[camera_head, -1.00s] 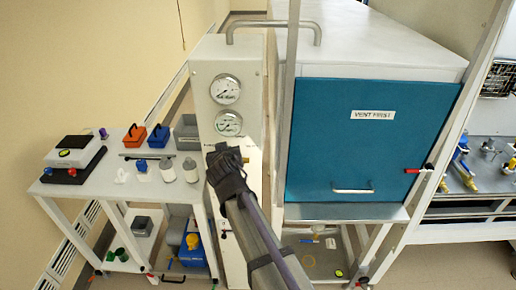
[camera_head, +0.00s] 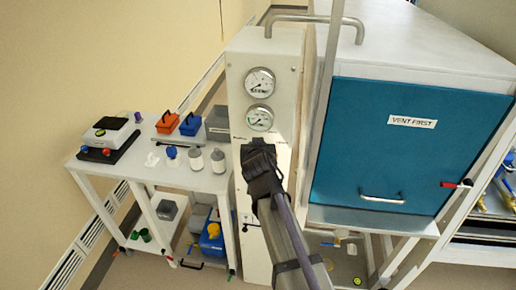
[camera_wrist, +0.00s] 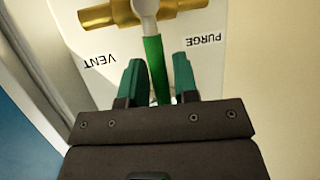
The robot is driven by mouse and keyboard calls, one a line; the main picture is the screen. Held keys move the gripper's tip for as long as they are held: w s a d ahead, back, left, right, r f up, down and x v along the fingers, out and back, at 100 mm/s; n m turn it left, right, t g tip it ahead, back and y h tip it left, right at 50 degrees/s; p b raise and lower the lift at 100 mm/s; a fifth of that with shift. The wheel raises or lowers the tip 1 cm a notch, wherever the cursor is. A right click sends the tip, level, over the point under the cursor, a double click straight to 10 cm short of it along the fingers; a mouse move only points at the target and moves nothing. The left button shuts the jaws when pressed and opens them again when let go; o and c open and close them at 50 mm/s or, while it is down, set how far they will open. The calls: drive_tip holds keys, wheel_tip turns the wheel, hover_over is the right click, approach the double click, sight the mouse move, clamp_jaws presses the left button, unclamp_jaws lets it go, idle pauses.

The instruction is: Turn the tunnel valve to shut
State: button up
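The tunnel valve has a brass body (camera_wrist: 118,14) with a grey hub and a green lever handle (camera_wrist: 157,68) on a white panel. The panel is lettered VENT on one side and PURGE on the other, upside down in the wrist view. The handle points from the hub toward my gripper, between the two words. My gripper (camera_wrist: 158,72) is open, with a green finger on each side of the handle and a visible gap on both sides. In the head view my gripper (camera_head: 258,145) hides the valve, below two gauges.
Two round gauges (camera_head: 260,82) sit on the white column (camera_head: 239,60). Right of it is a blue door (camera_head: 400,150) labelled VENT FIRST, with a handle (camera_head: 382,198). At left, a cart (camera_head: 135,172) carries bottles, boxes and a scale.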

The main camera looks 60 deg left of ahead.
drive_tip(key=shift+o, duration=1)
drive_tip(key=p+v, duration=0.4)
drive_tip(key=v, duration=0.6)
drive_tip(key=shift+d, duration=0.35)
drive_tip(key=shift+s, duration=0.15)
